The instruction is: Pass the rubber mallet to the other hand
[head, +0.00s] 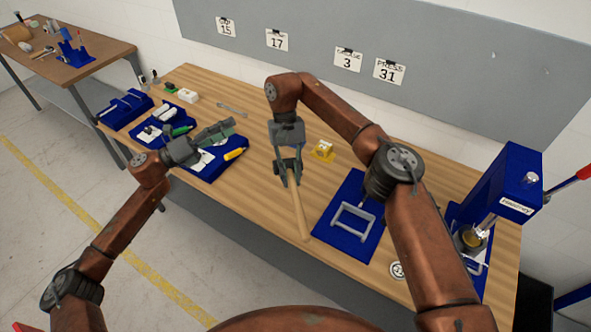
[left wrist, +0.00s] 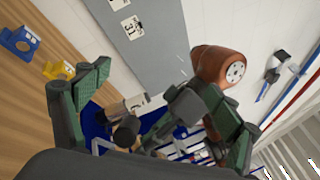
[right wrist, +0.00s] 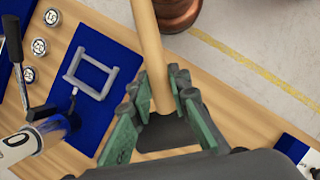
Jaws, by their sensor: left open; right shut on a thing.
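The rubber mallet has a pale wooden handle (head: 299,212) and a dark head. My right gripper (head: 287,172) is shut on it close to the head, above the middle of the workbench. In the head view the handle points down toward the bench's front edge. In the right wrist view the handle (right wrist: 150,50) runs up from between the fingers, and the dark head (right wrist: 166,132) lies between them. My left gripper (head: 222,130) is open and empty, left of the right gripper and apart from the mallet. Its spread fingers show in the left wrist view (left wrist: 155,105).
The wooden workbench (head: 255,190) holds a yellow block (head: 323,150), a grey frame on a blue mat (head: 338,237), and a blue press (head: 510,185) at right. Blue trays (head: 125,108) and small tools lie at left, partly under my left gripper. A grey wall panel (head: 440,50) stands behind.

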